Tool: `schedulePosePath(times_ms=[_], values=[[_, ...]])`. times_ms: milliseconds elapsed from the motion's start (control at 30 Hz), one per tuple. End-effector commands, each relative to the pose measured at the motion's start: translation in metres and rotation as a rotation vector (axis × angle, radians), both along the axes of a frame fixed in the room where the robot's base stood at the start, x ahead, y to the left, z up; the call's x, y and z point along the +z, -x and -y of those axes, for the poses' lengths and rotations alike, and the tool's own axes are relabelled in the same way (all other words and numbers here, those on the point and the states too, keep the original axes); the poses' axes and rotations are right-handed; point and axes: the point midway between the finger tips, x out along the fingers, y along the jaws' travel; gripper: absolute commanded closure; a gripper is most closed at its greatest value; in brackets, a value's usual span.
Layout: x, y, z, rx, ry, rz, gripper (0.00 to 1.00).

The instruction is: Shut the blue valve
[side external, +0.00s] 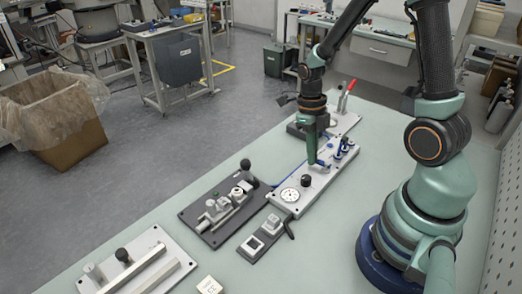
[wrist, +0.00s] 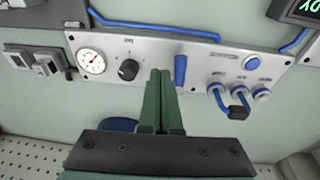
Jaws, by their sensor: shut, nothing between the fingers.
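The blue valve's lever (wrist: 181,70) is on a light grey panel (wrist: 215,52) in the wrist view. It points across the panel's length, toward the near edge. In the side view the lever (side external: 321,163) is partly hidden by my gripper. My gripper (side external: 312,162) is green, points down over the panel and is shut and empty. In the wrist view its closed fingertips (wrist: 160,73) are just left of the lever, between it and a black knob (wrist: 128,70). I cannot tell whether they touch the lever.
A round gauge (wrist: 92,62) is left of the knob. Blue fittings with a black-ended hose (wrist: 238,112) are right of the lever. A red-handled clamp (side external: 346,96) stands behind the panel. Other fixtures (side external: 222,205) lie to the left. The green tabletop (side external: 335,235) in front is clear.

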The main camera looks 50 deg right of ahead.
Motion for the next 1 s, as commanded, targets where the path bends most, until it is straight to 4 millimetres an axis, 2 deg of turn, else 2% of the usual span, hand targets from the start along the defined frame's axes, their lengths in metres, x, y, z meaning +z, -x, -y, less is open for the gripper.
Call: schedulePosePath(times_ms=[500,900,1000], values=[[0.046,0.0,0.0,0.0,0.001,0.002,1.0],[0.05,0.0,0.0,0.003,-0.001,0.001,1.0],[0.053,-0.001,-0.001,0.052,-0.004,0.015,1.0]])
